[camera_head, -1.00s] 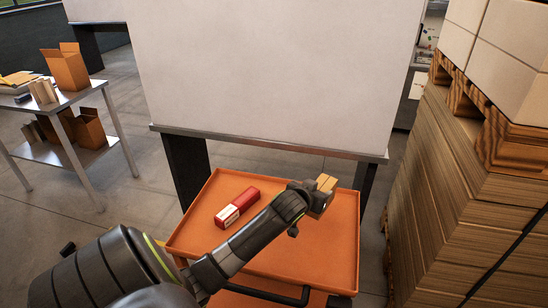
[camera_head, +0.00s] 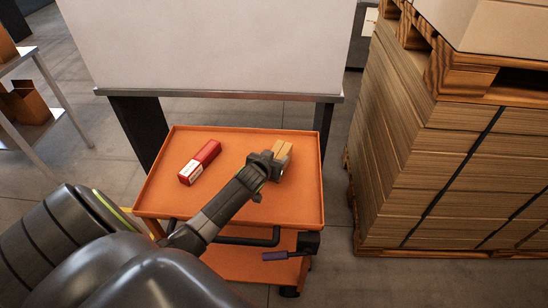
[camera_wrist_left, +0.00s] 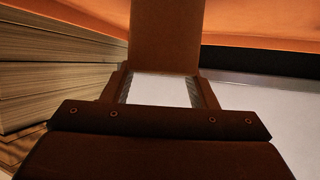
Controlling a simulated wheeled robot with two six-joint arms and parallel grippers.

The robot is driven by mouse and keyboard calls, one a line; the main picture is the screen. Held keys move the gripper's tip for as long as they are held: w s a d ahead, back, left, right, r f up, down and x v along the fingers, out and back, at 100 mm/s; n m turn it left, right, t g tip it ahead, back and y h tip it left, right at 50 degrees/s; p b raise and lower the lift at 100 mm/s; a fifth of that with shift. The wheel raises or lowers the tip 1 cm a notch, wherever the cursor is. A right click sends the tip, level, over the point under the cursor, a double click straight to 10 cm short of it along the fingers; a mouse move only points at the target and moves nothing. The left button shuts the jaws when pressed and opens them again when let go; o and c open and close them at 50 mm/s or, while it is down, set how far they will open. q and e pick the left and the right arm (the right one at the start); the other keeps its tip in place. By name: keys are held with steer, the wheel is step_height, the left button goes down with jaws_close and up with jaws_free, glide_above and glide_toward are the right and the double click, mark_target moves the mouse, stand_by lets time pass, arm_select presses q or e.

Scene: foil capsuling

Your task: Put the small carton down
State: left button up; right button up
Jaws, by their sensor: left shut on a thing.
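The small carton (camera_head: 284,149) is tan and box-shaped, at the right part of the orange cart's top tray (camera_head: 240,137) in the head view. My left gripper (camera_head: 274,161) is shut on it. In the left wrist view the carton (camera_wrist_left: 166,38) shows as a brown face between the two fingers (camera_wrist_left: 160,90). I cannot tell whether the carton touches the tray or hangs above it. My right gripper is not in view.
A red box with a white label (camera_head: 200,161) lies on the tray's left part. A white panel (camera_head: 205,45) stands behind the cart. A tall stack of cardboard sheets (camera_head: 420,150) stands to the right. The tray between red box and gripper is clear.

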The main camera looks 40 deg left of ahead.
arm_select(q)
steer(key=o, duration=1.3)
steer(key=shift+c, duration=0.2)
steer(key=shift+s, duration=0.1)
steer(key=v, duration=1.2)
